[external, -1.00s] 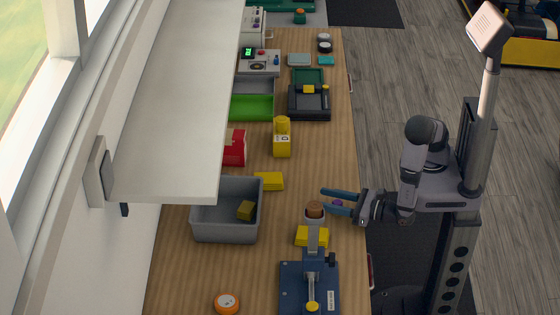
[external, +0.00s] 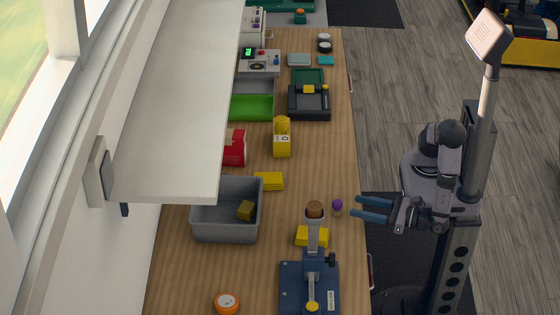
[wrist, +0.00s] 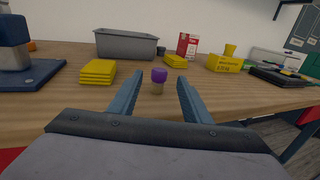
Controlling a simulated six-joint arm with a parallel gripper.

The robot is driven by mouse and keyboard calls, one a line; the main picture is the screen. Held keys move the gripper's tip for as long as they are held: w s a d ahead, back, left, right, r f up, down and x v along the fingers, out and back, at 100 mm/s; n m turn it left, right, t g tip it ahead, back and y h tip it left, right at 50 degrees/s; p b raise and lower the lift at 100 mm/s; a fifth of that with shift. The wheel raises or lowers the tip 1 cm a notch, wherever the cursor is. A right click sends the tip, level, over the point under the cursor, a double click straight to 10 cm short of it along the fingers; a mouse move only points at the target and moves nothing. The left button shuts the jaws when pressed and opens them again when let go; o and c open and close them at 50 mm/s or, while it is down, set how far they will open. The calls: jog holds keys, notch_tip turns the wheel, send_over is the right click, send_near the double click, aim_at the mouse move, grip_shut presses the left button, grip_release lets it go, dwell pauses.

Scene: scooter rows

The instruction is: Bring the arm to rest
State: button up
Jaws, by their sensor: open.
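My gripper (external: 372,209) is open and empty. In the external view it is just off the right edge of the wooden bench (external: 335,165), with its blue fingers pointing left toward the bench. A small purple-topped object (external: 337,206) stands upright on the bench, left of the fingertips and apart from them. In the wrist view the purple-topped object (wrist: 158,80) shows between the two fingers but farther away, with a tan lower part.
A grey bin (external: 228,238) with a yellow block inside stands left. Yellow blocks (external: 312,236) lie beside a blue press (external: 310,285). An orange disc (external: 227,303) is at the front left. A white shelf (external: 180,100) overhangs the bench's left side.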

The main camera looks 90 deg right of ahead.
dwell(0.4)
jog(key=w+d+r+h+p, duration=0.1)
jog(key=w+d+r+m+g+h+p, duration=0.1)
jog(key=d+r, duration=0.1)
jog(key=d+m+g+h, duration=0.1)
jog(key=d+m+g, duration=0.1)
jog(key=d, duration=0.1)
jog(key=d+f+m+g+h, duration=0.1)
jog(key=d+m+g+h, duration=0.1)
jog(key=d+m+g, duration=0.1)
jog(key=d+m+g+h, duration=0.1)
jog(key=d+m+g, duration=0.1)
jog(key=d, duration=0.3)
jog(key=shift+s+d+f+g+p, duration=0.15)
jog(key=shift+s+g+p, duration=0.1)
jog(key=shift+g+p, duration=0.15)
jog(key=s+d+f+m+g+y+p, duration=0.2)
jog(key=s+d+f+m+g+y, duration=0.15)
jog(key=s+d+m+g, duration=0.6)
jog(key=w+a+r+m+y, duration=0.1)
jog(key=w+m+y, duration=0.1)
jog(key=m+y, duration=0.2)
jog(key=w+a+r+m+t+y+p, duration=0.1)
jog(key=w+a+m+y, duration=0.1)
jog(key=m, duration=0.9)
jog(key=shift+w+a+r+y, duration=0.15)
jog(key=shift+w+y, duration=0.5)
jog(key=shift+y, duration=0.4)
